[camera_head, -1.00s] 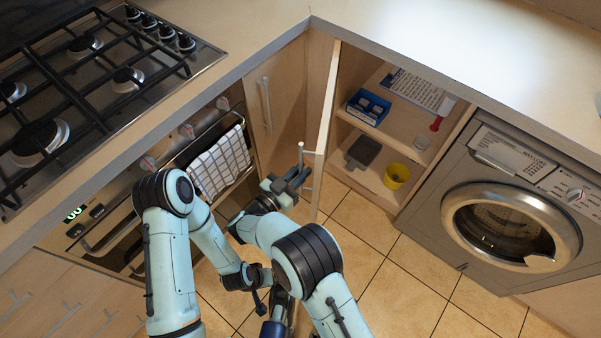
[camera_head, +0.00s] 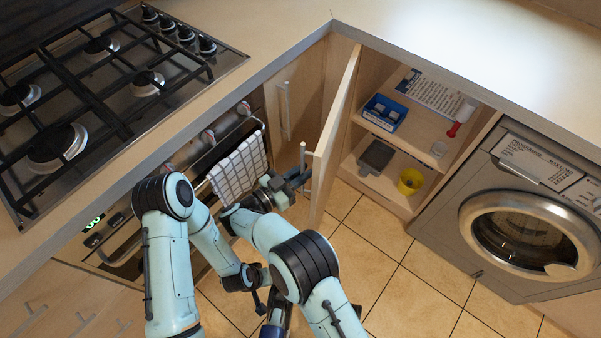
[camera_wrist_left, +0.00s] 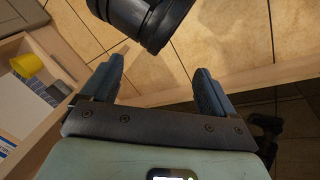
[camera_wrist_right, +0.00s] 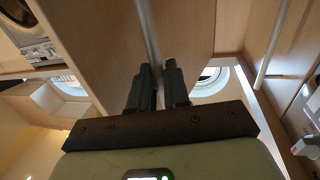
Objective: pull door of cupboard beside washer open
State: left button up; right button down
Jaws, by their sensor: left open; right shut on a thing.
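The pale wood cupboard door (camera_head: 335,135) beside the washer (camera_head: 515,215) stands wide open, swung out to the left. Its upright bar handle (camera_head: 303,155) is on the outer face near the free edge. My right gripper (camera_head: 297,178) is shut on the handle; in the right wrist view its fingers (camera_wrist_right: 158,85) close around the grey bar (camera_wrist_right: 147,30). The cupboard interior (camera_head: 400,185) is exposed.
Cupboard shelves hold a blue box (camera_head: 385,112), a yellow cup (camera_head: 410,181) and a dark grey item (camera_head: 376,156). The oven with a checked towel (camera_head: 238,168) stands close left of the door. Tiled floor (camera_head: 390,280) is clear before the washer.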

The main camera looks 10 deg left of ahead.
jog(key=shift+w+d+r, duration=0.2)
jog(key=shift+w+d, duration=0.1)
jog(key=shift+w, duration=0.05)
jog(key=c, duration=1.5)
grip_release()
jog(key=shift+o, duration=0.9)
jog(key=shift+w+f, duration=0.1)
jog(key=shift+f, duration=0.05)
pick_arm(q)
jog(key=shift+w, duration=0.1)
pick_arm(e)
jog(key=shift+s+a, duration=0.15)
jog(key=shift+s, duration=0.05)
pick_arm(q)
jog(key=s+d+r+g+h+p, duration=0.1)
jog(key=s+d+r+g+p, duration=0.1)
jog(key=s, duration=0.5)
notch_tip(320, 180, up, 3)
jog(key=shift+d+r+m+p, duration=0.1)
jog(key=shift+d+m+p, duration=0.2)
jog(key=shift+d+p, duration=0.65)
pick_arm(e)
notch_tip(320, 180, up, 20)
jog(key=shift+r, duration=0.1)
pick_arm(q)
jog(key=shift+a, duration=0.3)
